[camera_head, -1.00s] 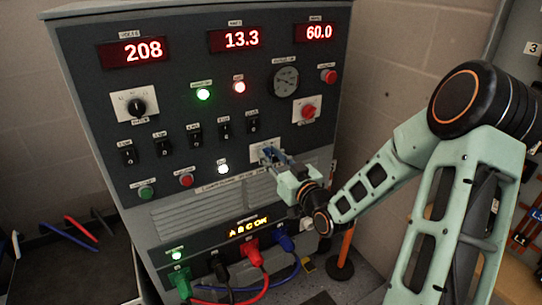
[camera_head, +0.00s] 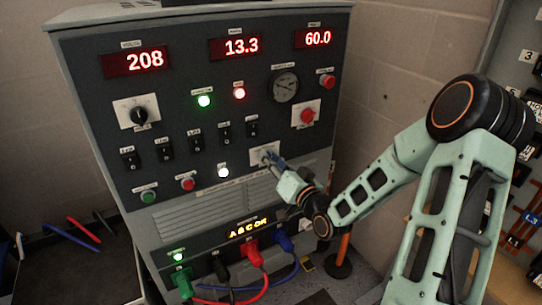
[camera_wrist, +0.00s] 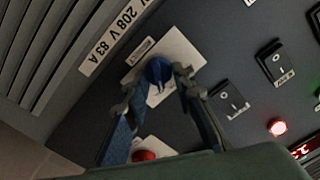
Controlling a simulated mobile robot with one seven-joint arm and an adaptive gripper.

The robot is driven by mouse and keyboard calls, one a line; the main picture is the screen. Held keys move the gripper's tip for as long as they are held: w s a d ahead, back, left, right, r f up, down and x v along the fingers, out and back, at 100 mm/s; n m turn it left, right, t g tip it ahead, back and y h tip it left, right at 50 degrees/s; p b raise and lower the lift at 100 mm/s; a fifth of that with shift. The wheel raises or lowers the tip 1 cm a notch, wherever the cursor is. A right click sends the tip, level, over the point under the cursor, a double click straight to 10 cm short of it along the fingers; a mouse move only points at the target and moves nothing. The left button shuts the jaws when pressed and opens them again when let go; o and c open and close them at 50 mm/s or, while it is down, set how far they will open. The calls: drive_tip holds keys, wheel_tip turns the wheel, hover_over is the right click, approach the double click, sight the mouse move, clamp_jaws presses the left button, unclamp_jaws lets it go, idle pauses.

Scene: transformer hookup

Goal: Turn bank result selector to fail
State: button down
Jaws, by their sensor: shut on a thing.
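The bank result selector is a dark blue knob (camera_wrist: 157,70) on a white plate (camera_wrist: 187,48), seen in the wrist view. In the head view the same white plate (camera_head: 257,150) is at the lower right of the grey cabinet's panel, with the knob mostly hidden by my fingers. My gripper (camera_head: 269,157) reaches the plate from the lower right. In the wrist view my gripper's fingers (camera_wrist: 160,80) stand on both sides of the knob, shut on it. The plate's markings and the knob's pointer direction are too small or covered to read.
A red knob (camera_head: 307,115) on a white plate sits above right of my gripper. Black rocker switches (camera_head: 252,126) run to the left. A white lamp (camera_head: 223,172) is lit nearby. Plugged cables (camera_head: 252,252) hang below. An orange post (camera_head: 343,248) stands right.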

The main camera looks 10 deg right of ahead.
drive_tip(key=shift+d+m+p, duration=0.1)
drive_tip(key=shift+m+p, duration=0.45)
drive_tip(key=shift+m, duration=0.95)
drive_tip(key=shift+f, duration=0.1)
drive_tip(key=c, duration=1.6)
unclamp_jaws()
drive_tip(key=shift+s, duration=0.1)
drive_tip(key=v, duration=0.7)
drive_tip(key=shift+s, duration=0.15)
